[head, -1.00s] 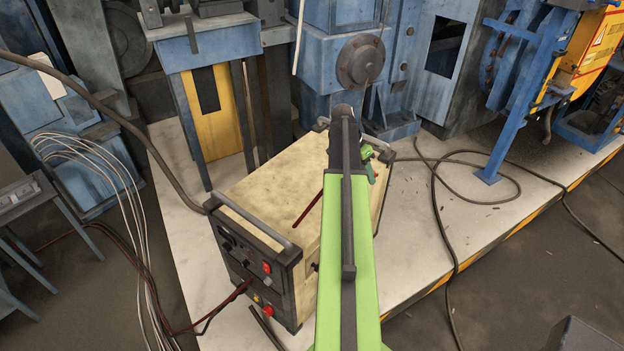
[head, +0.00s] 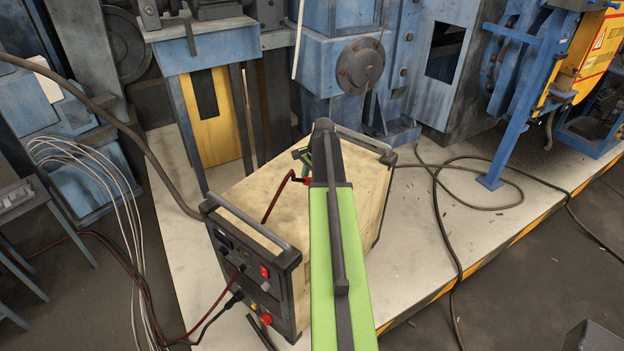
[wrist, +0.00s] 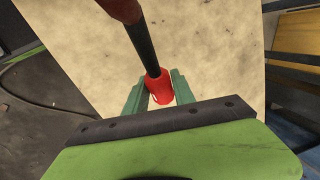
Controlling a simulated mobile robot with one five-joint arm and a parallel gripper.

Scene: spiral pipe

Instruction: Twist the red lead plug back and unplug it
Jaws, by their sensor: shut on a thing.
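My gripper (wrist: 159,92) is shut on the red plug (wrist: 160,86), which sits between its green fingers in the wrist view. A black sleeve (wrist: 143,45) runs up from the plug to a dark red lead (wrist: 122,8). In the head view my gripper is above the beige top (head: 245,190) of the power unit, with the plug (head: 306,181) beside it. The red lead (head: 271,205) bends down from it over the top towards the front panel. No socket shows around the plug. The plug's far end is hidden.
Grey handles (head: 254,225) edge the top. Blue machinery stands behind. A loose cable lies on the floor at right.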

